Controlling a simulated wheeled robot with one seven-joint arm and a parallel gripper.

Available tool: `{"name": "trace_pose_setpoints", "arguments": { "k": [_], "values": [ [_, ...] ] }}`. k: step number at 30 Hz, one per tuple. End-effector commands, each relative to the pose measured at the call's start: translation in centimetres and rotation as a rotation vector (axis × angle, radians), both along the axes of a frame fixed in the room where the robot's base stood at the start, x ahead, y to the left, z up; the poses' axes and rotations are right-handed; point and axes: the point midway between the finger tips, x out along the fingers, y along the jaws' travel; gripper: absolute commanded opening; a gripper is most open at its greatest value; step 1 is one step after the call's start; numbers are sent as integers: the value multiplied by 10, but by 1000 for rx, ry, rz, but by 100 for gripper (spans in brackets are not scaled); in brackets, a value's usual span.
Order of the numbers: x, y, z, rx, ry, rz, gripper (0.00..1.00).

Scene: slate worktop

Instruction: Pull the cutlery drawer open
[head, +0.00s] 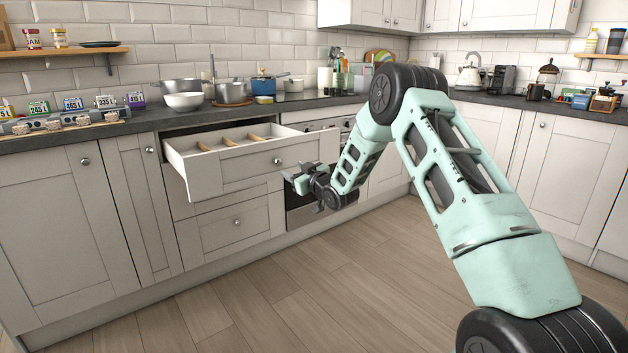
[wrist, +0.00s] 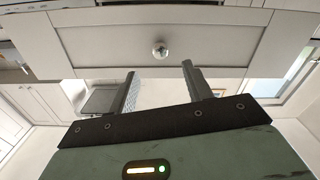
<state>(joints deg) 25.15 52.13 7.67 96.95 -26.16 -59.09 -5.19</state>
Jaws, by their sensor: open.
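The cutlery drawer (head: 238,165) is the top drawer under the worktop and stands well out from the cabinet. Wooden dividers (head: 230,142) show inside it, and no cutlery is visible. Its round metal knob (head: 277,161) is on the front panel, and it also shows in the wrist view (wrist: 159,51). My gripper (head: 300,178) is in front of the drawer, a little to the right of the knob in the head view. In the wrist view its two fingers (wrist: 158,78) are apart and empty, with the knob beyond the tips and not between them.
A closed drawer (head: 230,225) is below, with closed cabinet doors (head: 70,210) to the left. An oven (head: 305,207) is to the right. Pots and a white bowl (head: 184,102) stand on the slate worktop (head: 150,117). The wooden floor (head: 290,300) in front is clear.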

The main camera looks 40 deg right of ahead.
Motion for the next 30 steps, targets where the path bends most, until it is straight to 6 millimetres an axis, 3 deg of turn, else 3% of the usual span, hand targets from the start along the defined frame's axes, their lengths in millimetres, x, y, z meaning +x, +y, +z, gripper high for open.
{"name": "trace_pose_setpoints", "arguments": {
  "k": [6, 12, 18, 30],
  "values": [
    [-50, -2, 1, 0, 2, 0, 50],
    [-85, -3, 0, 0, 3, -1, 50],
    [-100, -3, 0, -1, 0, 0, 50],
    [-101, -3, 0, -1, 0, 0, 50]
  ]
}}
